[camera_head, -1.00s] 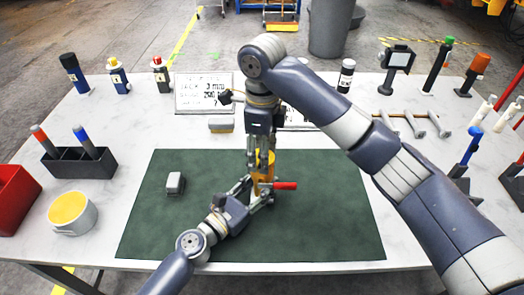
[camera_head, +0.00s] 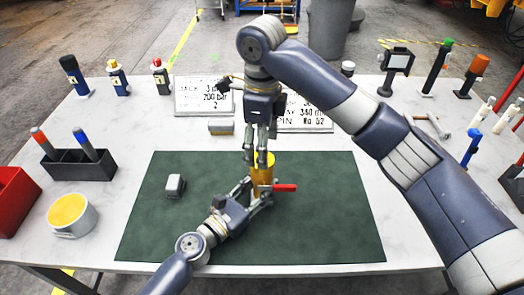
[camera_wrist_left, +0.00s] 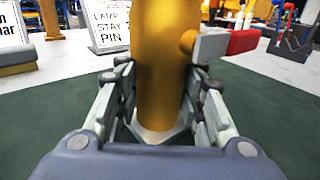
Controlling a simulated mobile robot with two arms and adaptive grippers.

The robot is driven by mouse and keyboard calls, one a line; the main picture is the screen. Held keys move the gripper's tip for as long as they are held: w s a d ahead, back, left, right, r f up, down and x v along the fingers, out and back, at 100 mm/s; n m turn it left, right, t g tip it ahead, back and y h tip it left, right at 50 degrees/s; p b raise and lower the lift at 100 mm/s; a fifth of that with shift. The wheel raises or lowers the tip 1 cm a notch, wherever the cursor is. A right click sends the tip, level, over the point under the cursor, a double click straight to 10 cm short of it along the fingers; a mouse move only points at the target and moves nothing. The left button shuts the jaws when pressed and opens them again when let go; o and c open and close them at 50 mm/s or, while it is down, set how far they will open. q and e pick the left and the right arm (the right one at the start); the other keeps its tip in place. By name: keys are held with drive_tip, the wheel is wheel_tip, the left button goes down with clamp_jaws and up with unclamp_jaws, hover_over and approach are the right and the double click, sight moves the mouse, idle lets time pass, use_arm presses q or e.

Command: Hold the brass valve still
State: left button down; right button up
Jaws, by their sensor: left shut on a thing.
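The brass valve (camera_head: 262,172) stands upright on the dark green mat (camera_head: 320,225), with a red handle (camera_head: 285,188) pointing right. My left gripper (camera_head: 250,192) is shut on its lower body from the near left. In the left wrist view the yellow-gold body (camera_wrist_left: 160,75) stands between both fingers, over a pale base, with the red handle (camera_wrist_left: 243,41) at upper right and the top out of frame. My right gripper (camera_head: 258,160) points down at the valve's top, its fingertips overlapping the rim in the picture. Whether they touch it or are shut cannot be told.
A small grey-white block (camera_head: 175,185) lies on the mat's left. A white bowl with yellow inside (camera_head: 72,214), a dark pen holder (camera_head: 80,165) and a red bin (camera_head: 15,200) stand left. Printed signs (camera_head: 203,96) stand behind. The mat's right side is clear.

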drive_tip(key=shift+r, duration=0.55)
drive_tip(key=shift+c, duration=0.4)
